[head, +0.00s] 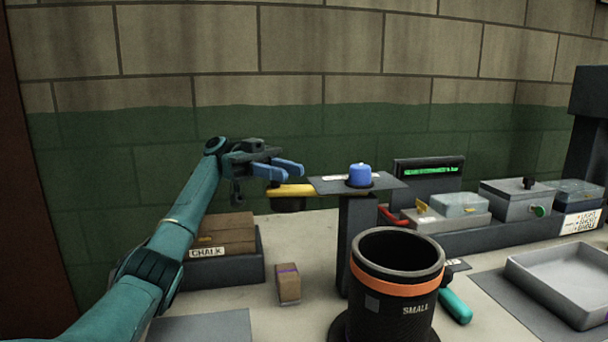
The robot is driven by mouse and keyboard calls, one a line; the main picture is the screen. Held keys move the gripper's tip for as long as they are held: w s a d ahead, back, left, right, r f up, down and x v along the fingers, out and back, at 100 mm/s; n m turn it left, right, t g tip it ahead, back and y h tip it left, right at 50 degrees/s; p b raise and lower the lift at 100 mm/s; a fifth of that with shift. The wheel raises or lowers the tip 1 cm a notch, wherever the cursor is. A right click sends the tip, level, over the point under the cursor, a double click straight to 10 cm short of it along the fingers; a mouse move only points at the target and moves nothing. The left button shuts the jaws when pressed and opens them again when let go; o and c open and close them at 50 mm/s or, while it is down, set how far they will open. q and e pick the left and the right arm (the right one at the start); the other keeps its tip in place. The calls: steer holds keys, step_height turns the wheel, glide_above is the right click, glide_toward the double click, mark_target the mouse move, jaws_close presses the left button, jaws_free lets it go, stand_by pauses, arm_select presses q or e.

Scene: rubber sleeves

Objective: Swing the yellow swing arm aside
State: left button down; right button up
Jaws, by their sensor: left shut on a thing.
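The yellow swing arm (290,190) shows in the head view as a short yellow bar with a dark part under it, left of the dark post (357,245) and its flat top plate. My left gripper (284,174) reaches in from the left. Its blue fingers are at the yellow swing arm, just above it in the picture, and shut on it. The fingers partly cover the contact, so the exact grip is hard to see. My right gripper is not in view.
A blue knob-like piece (360,175) stands on the post's plate. A black container marked SMALL (394,298) stands in front. A chalk box (224,236) and a small brown block (288,284) are left. Lidded boxes (515,203) and a grey tray (565,279) are right.

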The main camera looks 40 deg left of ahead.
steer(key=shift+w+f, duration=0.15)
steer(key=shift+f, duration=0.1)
arm_select(q)
steer(key=c, duration=1.1)
jaws_free()
steer(key=shift+c, duration=0.2)
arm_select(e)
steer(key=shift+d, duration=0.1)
arm_select(q)
step_height(320, 180, up, 10)
steer(key=p, duration=0.2)
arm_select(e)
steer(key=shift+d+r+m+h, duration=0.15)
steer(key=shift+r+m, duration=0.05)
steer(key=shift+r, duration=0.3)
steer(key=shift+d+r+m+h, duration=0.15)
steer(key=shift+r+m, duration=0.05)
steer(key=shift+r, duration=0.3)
